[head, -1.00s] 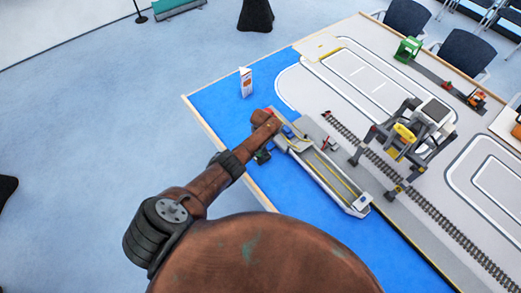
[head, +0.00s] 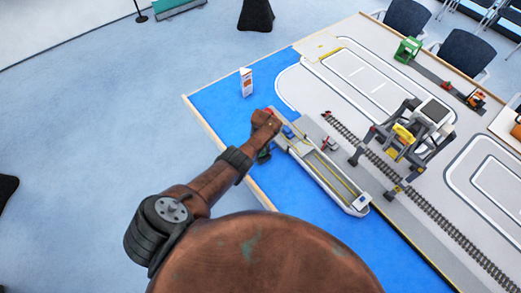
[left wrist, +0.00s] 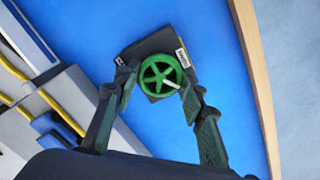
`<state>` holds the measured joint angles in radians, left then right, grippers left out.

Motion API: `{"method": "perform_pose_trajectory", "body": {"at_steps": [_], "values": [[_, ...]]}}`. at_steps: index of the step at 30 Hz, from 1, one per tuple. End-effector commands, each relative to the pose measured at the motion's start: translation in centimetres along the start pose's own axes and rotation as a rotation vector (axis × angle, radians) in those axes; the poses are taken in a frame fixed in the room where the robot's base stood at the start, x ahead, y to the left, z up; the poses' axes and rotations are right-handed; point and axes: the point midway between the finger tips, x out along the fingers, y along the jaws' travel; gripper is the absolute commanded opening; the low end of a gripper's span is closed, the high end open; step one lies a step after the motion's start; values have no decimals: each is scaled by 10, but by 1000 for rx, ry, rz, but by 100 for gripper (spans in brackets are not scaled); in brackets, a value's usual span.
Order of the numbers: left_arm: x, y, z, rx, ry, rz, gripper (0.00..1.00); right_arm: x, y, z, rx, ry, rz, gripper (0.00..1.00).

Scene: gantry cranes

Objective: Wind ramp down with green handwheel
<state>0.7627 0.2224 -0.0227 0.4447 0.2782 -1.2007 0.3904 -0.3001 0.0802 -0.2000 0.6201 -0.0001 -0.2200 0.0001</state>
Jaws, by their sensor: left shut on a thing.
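The green handwheel (left wrist: 147,77) sits on a dark box (left wrist: 150,45) with a small white label, over the blue surface. My left gripper (left wrist: 160,88) has a finger on either side of the wheel and is shut on it. A pale knob or handle shows on the wheel's right side. I cannot make out the ramp for certain; my arm covers part of that end of the ship. My right gripper is not in view.
The ship lies on the blue part of the table (head: 222,101), beside a rail track (head: 425,208) and a grey gantry crane (head: 412,130). A small white and orange sign (head: 246,82) stands on the blue. The table's wooden edge (left wrist: 252,70) is close to the handwheel.

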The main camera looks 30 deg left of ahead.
Motion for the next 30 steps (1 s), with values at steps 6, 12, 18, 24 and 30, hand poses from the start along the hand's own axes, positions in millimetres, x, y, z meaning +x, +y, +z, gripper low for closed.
{"method": "perform_pose_trajectory", "body": {"at_steps": [6,12,18,24,30], "values": [[-1,0,-1,-206,2,0,14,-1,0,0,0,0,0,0],[-2,0,-2,-395,3,1,14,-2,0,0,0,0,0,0],[-2,0,-2,-581,3,2,14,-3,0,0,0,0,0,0],[-2,0,-2,-744,3,1,14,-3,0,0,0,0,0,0],[-2,-1,-1,-864,3,2,14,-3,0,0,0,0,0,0]]}}
